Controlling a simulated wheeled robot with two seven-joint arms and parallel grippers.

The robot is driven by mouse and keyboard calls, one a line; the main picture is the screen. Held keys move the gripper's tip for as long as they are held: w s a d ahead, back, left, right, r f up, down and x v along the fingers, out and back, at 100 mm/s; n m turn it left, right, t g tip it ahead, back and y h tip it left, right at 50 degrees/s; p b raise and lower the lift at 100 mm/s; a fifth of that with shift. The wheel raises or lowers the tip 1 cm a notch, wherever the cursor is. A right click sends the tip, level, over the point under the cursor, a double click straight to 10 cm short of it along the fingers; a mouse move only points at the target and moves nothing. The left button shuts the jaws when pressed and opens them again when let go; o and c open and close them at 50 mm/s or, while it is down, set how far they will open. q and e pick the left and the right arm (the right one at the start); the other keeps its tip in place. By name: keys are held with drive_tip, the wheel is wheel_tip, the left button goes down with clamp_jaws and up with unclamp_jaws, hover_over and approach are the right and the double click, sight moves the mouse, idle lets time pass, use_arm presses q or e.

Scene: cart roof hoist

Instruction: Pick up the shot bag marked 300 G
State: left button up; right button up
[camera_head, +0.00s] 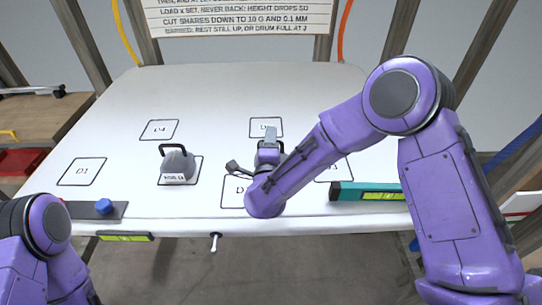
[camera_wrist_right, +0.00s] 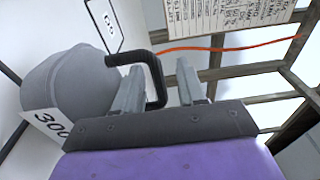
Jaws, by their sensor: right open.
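A grey rounded shot bag (camera_wrist_right: 72,85) with a white label reading 300 and a black handle (camera_wrist_right: 153,72) fills the left of the right wrist view. My right gripper (camera_head: 256,152) is open; in its wrist view the handle lies across the space between the fingers. In the head view my right wrist and forearm hide most of what is there. My left gripper is out of view.
The white tabletop (camera_head: 110,115) has outlined squares, including D1 (camera_head: 82,172) and D4 (camera_head: 159,130), both bare. A teal level (camera_head: 370,192) lies at the right edge. A dark plate with a blue knob (camera_head: 104,206) is at the front left. A printed board (camera_head: 240,15) stands behind.

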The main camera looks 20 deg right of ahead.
drive_tip(key=shift+a, duration=0.1)
clamp_jaws()
drive_tip(key=shift+r, duration=0.1)
